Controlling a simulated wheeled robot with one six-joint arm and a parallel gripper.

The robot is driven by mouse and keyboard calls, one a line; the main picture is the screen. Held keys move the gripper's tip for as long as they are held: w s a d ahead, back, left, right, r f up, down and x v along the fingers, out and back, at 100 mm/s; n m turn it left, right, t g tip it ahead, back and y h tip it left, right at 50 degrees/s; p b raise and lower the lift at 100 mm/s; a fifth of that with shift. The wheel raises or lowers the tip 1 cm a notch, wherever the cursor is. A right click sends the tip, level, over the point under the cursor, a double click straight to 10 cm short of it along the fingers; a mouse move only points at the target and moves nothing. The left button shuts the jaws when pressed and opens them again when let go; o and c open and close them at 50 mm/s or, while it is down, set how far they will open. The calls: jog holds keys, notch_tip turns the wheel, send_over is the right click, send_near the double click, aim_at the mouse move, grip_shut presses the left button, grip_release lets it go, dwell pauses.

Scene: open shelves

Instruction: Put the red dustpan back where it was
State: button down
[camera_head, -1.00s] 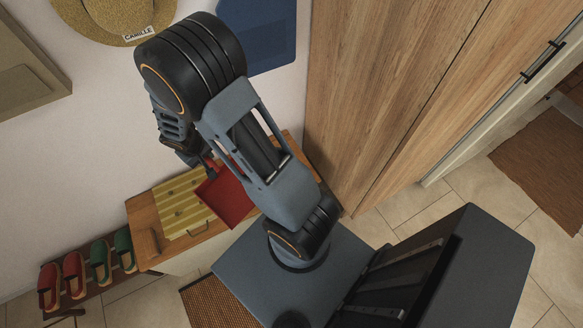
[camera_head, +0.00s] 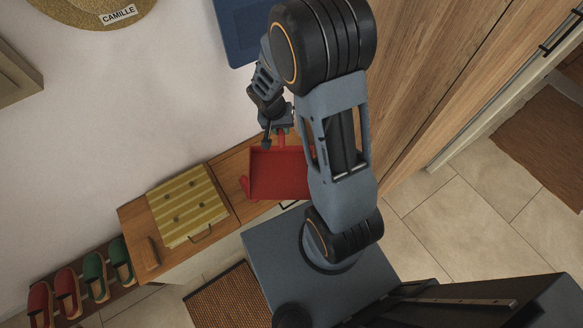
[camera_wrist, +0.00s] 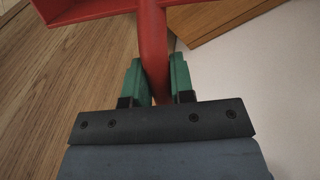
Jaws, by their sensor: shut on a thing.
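The red dustpan (camera_head: 279,174) hangs from my gripper (camera_head: 274,137) in the head view, over the right part of the wooden cabinet top. Its pan is toward my base and its handle is up in the jaws. In the wrist view, my gripper (camera_wrist: 156,80) is shut on the red handle (camera_wrist: 152,45), with one green finger pad on each side. Only part of the pan (camera_wrist: 80,8) shows there, at the top left. I cannot tell how high the pan is above the cabinet top.
The wooden cabinet (camera_head: 136,220) carries a yellow striped box (camera_head: 186,206) left of the dustpan. A low rack with red and green slippers (camera_head: 68,292) stands farther left. A blue board (camera_head: 245,30) and a straw hat (camera_head: 75,10) are on the wall. A tall wooden wardrobe (camera_head: 430,90) stands right.

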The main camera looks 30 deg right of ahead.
jog(key=s+d+f+m+y+b, duration=0.1)
jog(key=s+d+f+m+b, duration=0.1)
jog(key=s+f+m+b, duration=0.5)
jog(key=s+d+f+m+g+y+b, duration=0.1)
jog(key=s+d+f+m+y+b, duration=0.15)
jog(key=f+m+b, duration=0.9)
jog(key=s+d+f+m+y+b, duration=0.1)
jog(key=s+d+f+m+b, duration=0.4)
jog(key=b, duration=0.7)
jog(key=shift+m, duration=0.65)
jog(key=shift+w+d+f+b, duration=0.65)
jog(key=shift+w+f+b, duration=0.75)
jog(key=shift+w+f, duration=0.8)
jog(key=shift+w+d+f+b, duration=0.6)
jog(key=shift+w+f+b, duration=0.75)
jog(key=shift+w+f, duration=0.85)
jog(key=shift+w+d+f+b, duration=0.65)
jog(key=shift+w+f+b, duration=0.75)
jog(key=shift+w+f, duration=0.8)
jog(key=shift+s+f, duration=0.15)
jog(key=shift+s, duration=0.05)
jog(key=c, duration=1)
grip_release()
